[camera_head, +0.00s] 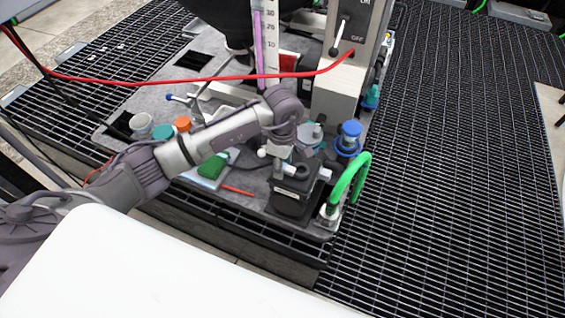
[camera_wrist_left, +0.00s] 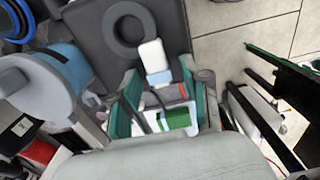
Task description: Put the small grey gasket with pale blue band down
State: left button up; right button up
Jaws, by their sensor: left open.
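My left gripper (camera_head: 294,172) is at the near right part of the grey board, low over a dark block (camera_head: 291,206). In the left wrist view the gripper (camera_wrist_left: 159,75) is open, its two teal-padded fingers apart. A dark grey ring (camera_wrist_left: 107,30) lies on a dark grey surface just beyond the fingertips. I see no pale blue band on it and cannot tell whether it is the gasket. A white piece (camera_wrist_left: 152,53) with a pale blue lower part shows between the fingertips. My right gripper is not in view.
A green hose (camera_head: 361,175) and a blue-capped fitting (camera_head: 349,132) stand right of the gripper. A green item (camera_head: 213,163) lies on a pale tray left of it. A red cable (camera_head: 160,80) crosses behind. Black grating (camera_head: 450,180) lies open at right.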

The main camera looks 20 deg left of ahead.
pick_arm(q)
jog(key=shift+w+r, duration=0.1)
jog(key=shift+r, duration=0.3)
notch_tip(320, 180, up, 11)
jog(key=b, duration=0.3)
jog(key=shift+r, duration=0.2)
